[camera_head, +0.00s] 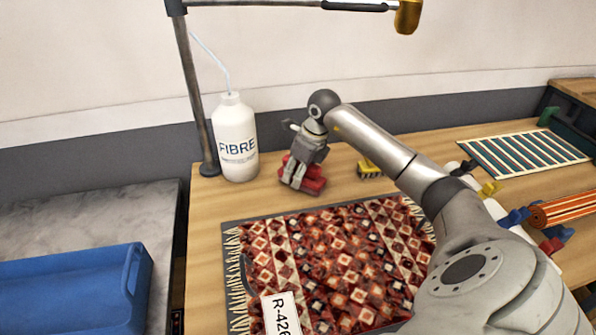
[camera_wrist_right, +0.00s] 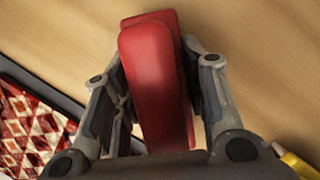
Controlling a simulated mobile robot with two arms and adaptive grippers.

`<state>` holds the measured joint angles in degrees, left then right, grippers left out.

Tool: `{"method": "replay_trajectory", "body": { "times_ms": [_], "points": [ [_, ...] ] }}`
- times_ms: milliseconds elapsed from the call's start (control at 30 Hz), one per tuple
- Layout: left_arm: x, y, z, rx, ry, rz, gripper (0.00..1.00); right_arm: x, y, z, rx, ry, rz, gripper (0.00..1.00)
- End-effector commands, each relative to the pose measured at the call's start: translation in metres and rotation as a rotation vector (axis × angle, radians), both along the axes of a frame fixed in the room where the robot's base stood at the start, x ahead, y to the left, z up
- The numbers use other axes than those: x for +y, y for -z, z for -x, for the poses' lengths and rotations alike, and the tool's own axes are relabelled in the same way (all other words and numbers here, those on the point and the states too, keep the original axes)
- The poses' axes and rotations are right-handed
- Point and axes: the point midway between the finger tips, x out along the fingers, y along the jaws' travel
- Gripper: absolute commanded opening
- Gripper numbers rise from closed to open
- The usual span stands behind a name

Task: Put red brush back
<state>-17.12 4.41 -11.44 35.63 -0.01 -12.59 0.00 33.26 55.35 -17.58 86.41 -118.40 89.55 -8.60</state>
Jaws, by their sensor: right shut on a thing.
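The red brush (camera_head: 312,184) is at the back of the wooden table, just behind the patterned rug. My right gripper (camera_head: 296,176) reaches down over it and is shut on it. In the right wrist view the red brush (camera_wrist_right: 156,85) lies between the two fingers of the right gripper (camera_wrist_right: 158,95), with the wooden surface behind it. I cannot tell whether the brush touches the table. My left gripper is not in view.
A white FIBRE bottle (camera_head: 236,140) stands left of the gripper, by a lamp post (camera_head: 197,95). A yellow brush (camera_head: 370,169) lies to the right. The rug (camera_head: 330,262) with a label fills the front. A blue bin (camera_head: 70,290) sits at left, a striped mat (camera_head: 522,152) at right.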

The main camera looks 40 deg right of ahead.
Motion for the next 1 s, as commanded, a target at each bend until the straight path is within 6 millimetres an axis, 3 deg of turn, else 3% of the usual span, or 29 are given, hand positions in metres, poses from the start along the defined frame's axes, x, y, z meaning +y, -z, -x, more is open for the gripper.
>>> {"method": "replay_trajectory", "body": {
  "times_ms": [167,200,333,767,1000],
  "points": [
    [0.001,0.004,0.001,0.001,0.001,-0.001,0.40,0.000,0.004,0.000,0.000,0.000,0.000,0.10],
    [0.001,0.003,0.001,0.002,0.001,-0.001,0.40,0.000,0.003,0.000,0.000,0.000,0.000,0.43],
    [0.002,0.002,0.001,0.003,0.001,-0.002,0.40,0.000,0.003,0.000,0.000,0.000,0.000,0.60],
    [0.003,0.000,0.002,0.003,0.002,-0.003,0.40,0.000,-0.004,0.000,-0.002,0.000,0.000,0.61],
    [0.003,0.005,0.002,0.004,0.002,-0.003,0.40,-0.005,-0.048,0.013,-0.005,0.001,0.004,0.61]
  ]
}}
